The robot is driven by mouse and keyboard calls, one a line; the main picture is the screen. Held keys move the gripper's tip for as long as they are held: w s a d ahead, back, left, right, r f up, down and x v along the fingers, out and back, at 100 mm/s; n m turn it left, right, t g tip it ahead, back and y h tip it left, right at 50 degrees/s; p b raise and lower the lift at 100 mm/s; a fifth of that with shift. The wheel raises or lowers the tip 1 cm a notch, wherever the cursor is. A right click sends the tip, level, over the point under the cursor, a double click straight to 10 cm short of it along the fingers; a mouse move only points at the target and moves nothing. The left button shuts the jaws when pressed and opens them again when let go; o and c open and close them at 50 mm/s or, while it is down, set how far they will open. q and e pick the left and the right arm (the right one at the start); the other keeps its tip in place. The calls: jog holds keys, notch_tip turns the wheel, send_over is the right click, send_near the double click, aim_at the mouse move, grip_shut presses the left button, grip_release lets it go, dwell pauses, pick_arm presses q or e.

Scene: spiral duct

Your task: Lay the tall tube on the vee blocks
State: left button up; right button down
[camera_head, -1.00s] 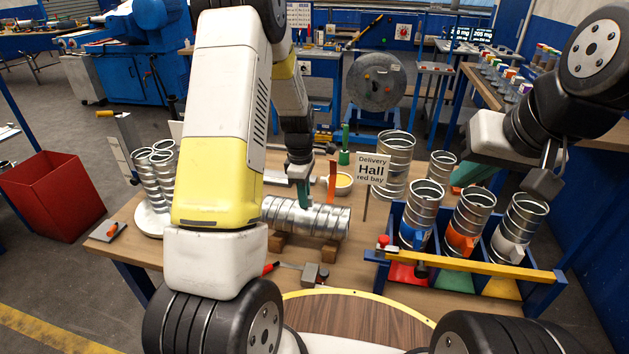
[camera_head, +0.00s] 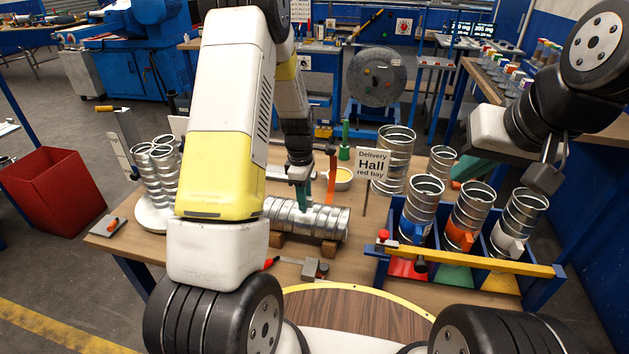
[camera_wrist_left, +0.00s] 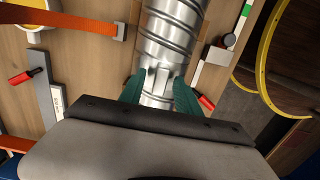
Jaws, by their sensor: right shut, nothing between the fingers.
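A silvery spiral tube (camera_head: 325,221) lies on its side on the wooden vee blocks (camera_head: 329,249). In the left wrist view the tube (camera_wrist_left: 172,35) runs up from between my green fingers, with a small pale stub (camera_wrist_left: 160,78) on it. My left gripper (camera_head: 302,202) points down at the tube's upper side. In the left wrist view its fingers (camera_wrist_left: 160,90) stand apart on either side of the stub, and contact is hard to tell. My right gripper (camera_head: 545,170) is shut and empty, above the right end of the blue rack.
Several tubes stand in the blue rack (camera_head: 548,292) at right, with a yellow bar (camera_head: 470,260) along its front. A delivery sign (camera_head: 372,165) and a wide upright tube (camera_head: 396,160) stand behind. Thin upright tubes (camera_head: 160,175) stand at left. Loose tools lie in front of the blocks.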

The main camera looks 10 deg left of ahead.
pick_arm(q)
jog(key=shift+a+r, duration=0.2)
jog(key=shift+r, duration=3.7)
jog(key=shift+r, duration=0.1)
